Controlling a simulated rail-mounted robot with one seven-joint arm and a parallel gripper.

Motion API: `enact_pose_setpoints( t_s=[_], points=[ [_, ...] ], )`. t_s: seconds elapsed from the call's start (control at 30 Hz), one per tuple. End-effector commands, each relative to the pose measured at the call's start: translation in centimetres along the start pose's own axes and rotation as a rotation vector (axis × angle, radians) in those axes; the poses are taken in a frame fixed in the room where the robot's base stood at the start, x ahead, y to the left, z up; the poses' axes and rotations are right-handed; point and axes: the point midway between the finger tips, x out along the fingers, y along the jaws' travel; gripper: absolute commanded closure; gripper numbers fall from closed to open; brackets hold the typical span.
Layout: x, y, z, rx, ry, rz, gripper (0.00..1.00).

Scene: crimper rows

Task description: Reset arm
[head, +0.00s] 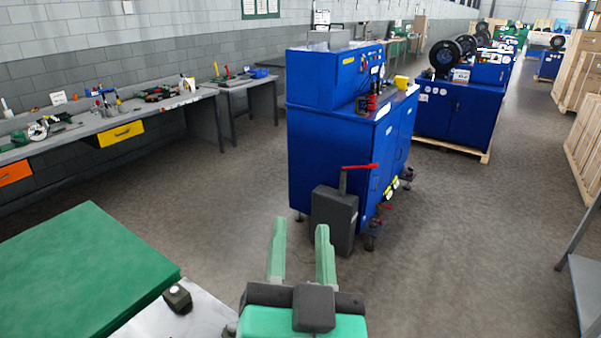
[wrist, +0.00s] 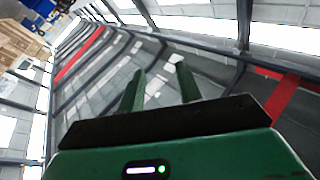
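My gripper (head: 300,250) is in the lower middle of the head view, with two green fingers pointing up. The fingers stand apart with nothing between them. In the wrist view my gripper (wrist: 160,88) also shows open and empty, against the roof beams and windows. It touches no object in either view.
A blue crimper cabinet (head: 335,150) stands ahead, with a dark grey box (head: 335,220) and red handle at its front. A green-topped surface (head: 80,270) is at lower left. A workbench (head: 120,120) runs along the left wall. Wooden crates (head: 585,130) stand at right. The floor between is clear.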

Motion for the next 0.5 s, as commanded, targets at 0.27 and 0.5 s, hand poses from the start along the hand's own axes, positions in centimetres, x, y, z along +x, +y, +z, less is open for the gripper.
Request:
enact_pose_setpoints(
  t_s=[0.27, 0.5],
  points=[
    [-2.7, -6.7, -20.8, -0.296, 0.307, -0.052, 0.65],
    [0.8, -10.0, -31.1, -0.285, 0.301, -0.056, 0.65]
  ],
)
